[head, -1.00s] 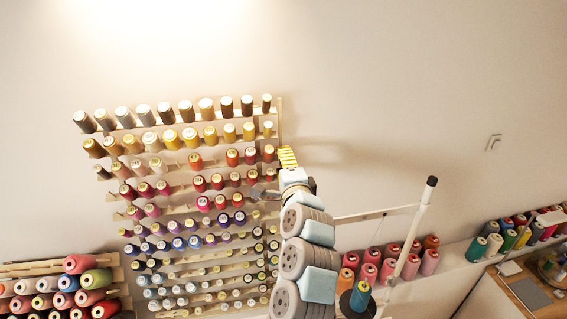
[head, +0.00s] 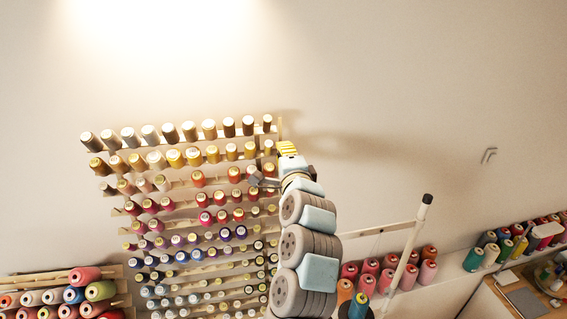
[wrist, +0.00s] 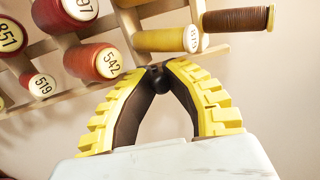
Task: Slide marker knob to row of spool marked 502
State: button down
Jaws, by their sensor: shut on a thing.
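The marker knob (wrist: 157,79) is a small dark ball in the wrist view, at the right side post of the spool rack. My gripper (wrist: 160,72) has yellow ridged fingers with dark inner pads, and their tips are closed on the knob. In the head view my gripper (head: 287,148) is at the rack's right edge, about level with the second row from the top. Near the knob in the wrist view are a red spool marked 542 (wrist: 95,62), a red one marked 519 (wrist: 38,84) and a yellow spool (wrist: 165,39). No label reading 502 is legible.
The thread rack (head: 190,185) holds many spools in rows to the left of my arm. A brown spool (wrist: 235,19) sticks out close above the fingers. A white pole (head: 408,250) stands right of my arm.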

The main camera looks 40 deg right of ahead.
notch_tip(320, 180, up, 2)
jog(key=shift+w+r, duration=0.1)
jog(key=shift+f, duration=0.2)
jog(key=c, duration=1)
grip_release()
notch_tip(320, 180, down, 10)
jog(key=b, duration=0.5)
jog(key=p+v, duration=0.1)
jog(key=v, duration=0.3)
jog(key=p+v, duration=0.2)
jog(key=v, duration=0.2)
jog(key=r+p+v, duration=0.1)
jog(key=v, duration=0.3)
jog(key=shift+s+a+r, duration=0.1)
jog(key=shift+s, duration=0.3)
